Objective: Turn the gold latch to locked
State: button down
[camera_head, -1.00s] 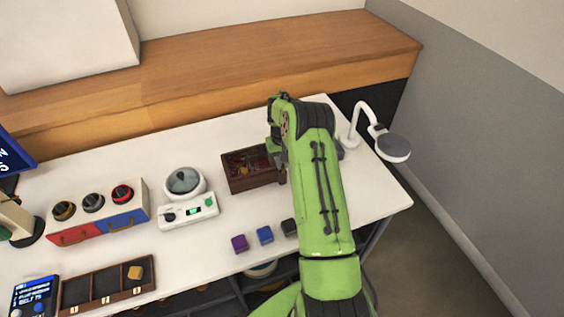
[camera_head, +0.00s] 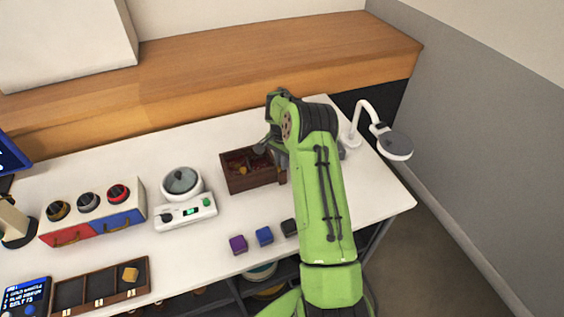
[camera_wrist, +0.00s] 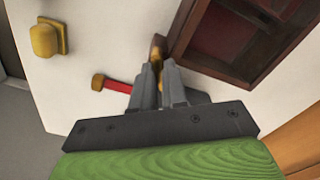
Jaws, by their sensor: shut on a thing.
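My gripper (camera_wrist: 160,80) points down beside a dark wooden box (camera_wrist: 220,62), its two grey fingers close together. Between and just beyond the fingertips is a narrow gold piece, which I take for the gold latch (camera_wrist: 157,45), next to the box's edge. The fingers partly cover it, so its angle and any locked mark cannot be read. A red bar with a gold end (camera_wrist: 100,82) lies left of the fingers. In the head view the open wooden box (camera_head: 255,182) holds small reddish items, and my green arm hides the latch.
A gold knob on a square plate (camera_wrist: 44,40) is at upper left in the wrist view. A white lamp (camera_head: 395,146) stands right of my arm. A white scale (camera_head: 186,212) is left of the box. Purple (camera_head: 238,244), blue (camera_head: 264,236) and dark cubes (camera_head: 289,227) lie in front.

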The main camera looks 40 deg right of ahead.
jog(key=m+b, duration=0.1)
jog(key=m, duration=0.5)
jog(key=shift+r+m, duration=0.1)
jog(key=shift+m, duration=0.2)
dwell(0.4)
jog(key=c, duration=1.2)
grip_release()
jog(key=shift+o, duration=0.2)
notch_tip(320, 180, up, 16)
jog(key=p, duration=0.3)
jog(key=shift+f, duration=0.2)
